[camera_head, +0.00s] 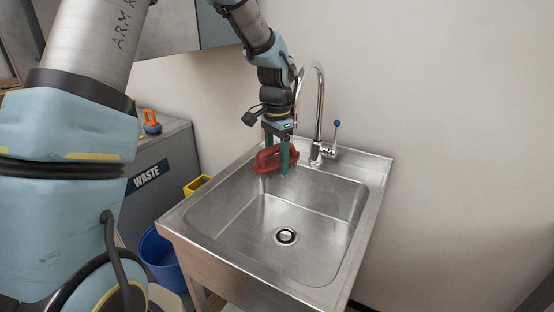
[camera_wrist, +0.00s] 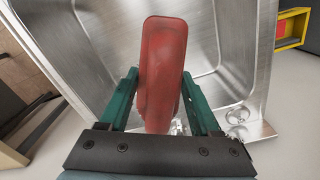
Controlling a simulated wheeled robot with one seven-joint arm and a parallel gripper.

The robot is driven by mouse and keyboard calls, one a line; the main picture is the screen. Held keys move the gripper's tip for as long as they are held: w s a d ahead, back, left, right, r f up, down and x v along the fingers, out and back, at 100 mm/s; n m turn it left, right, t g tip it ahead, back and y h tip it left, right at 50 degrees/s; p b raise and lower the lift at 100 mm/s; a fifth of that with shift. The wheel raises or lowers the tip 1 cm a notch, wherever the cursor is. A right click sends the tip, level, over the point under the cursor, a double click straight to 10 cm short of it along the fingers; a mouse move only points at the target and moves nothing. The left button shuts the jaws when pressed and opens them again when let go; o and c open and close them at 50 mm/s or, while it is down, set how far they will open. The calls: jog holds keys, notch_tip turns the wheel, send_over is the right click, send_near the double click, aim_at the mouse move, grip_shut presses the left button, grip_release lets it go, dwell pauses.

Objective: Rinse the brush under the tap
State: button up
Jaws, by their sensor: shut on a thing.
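My gripper (camera_head: 278,149) is shut on the red brush (camera_head: 268,161) and holds it above the back left part of the steel sink (camera_head: 225,222). In the wrist view the brush (camera_wrist: 162,72) lies between the two green fingers, with the sink behind it. The chrome tap (camera_head: 321,100) rises at the back of the sink, just right of my gripper, with a blue-knobbed lever (camera_head: 336,133) at its right. Part of the tap is hidden behind my arm. I cannot tell whether water is running.
A grey waste bin (camera_head: 165,165) with an orange and blue object (camera_head: 151,122) on top stands left of the sink. A blue bucket (camera_head: 160,254) and a yellow box (camera_head: 196,185) are beside the sink. The basin around the drain (camera_head: 286,236) is clear.

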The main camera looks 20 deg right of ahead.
jog(key=shift+s+a, duration=0.1)
jog(key=shift+s, duration=0.35)
jog(key=w+a+p, duration=0.1)
jog(key=w+a, duration=0.1)
jog(key=a, duration=0.5)
jog(key=shift+a, duration=0.4)
jog(key=shift+r+p, duration=0.1)
jog(key=shift+p, duration=0.2)
dwell(1.1)
jog(key=w+a+r+p, duration=0.1)
jog(key=a+r+p, duration=0.3)
jog(key=shift+a, duration=0.4)
jog(key=shift+f, duration=0.1)
dwell(0.5)
